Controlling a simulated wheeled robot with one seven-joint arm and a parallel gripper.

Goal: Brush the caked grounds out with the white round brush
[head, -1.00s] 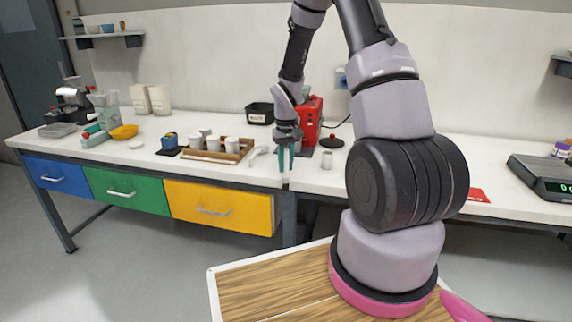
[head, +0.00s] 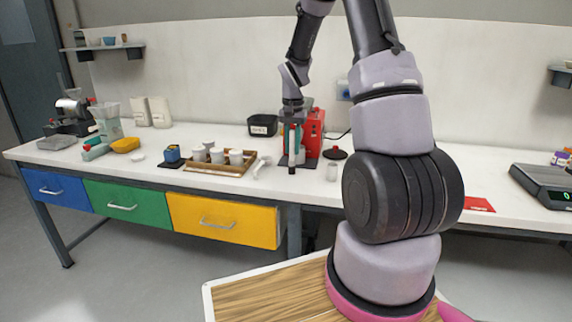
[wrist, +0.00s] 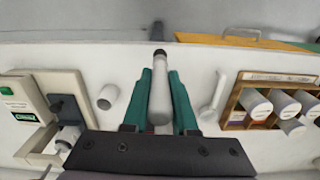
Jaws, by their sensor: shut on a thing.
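My gripper (head: 292,158) is in front of the red machine (head: 312,135), above the worktop. In the wrist view my gripper (wrist: 160,92) is shut on the white round brush (wrist: 159,95), a pale cylinder with a dark end (wrist: 159,57) pointing away from the wrist, toward the worktop's front edge. The brush's dark end shows below the fingers in the head view (head: 292,171). The caked grounds cannot be made out in either view.
A wooden tray (head: 217,170) with white cups stands to the left, a white scoop-like item (head: 262,163) beside it. A small pale cup (head: 332,172) and a black round item (head: 335,153) are to the right. A black bin (head: 262,126) stands behind.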

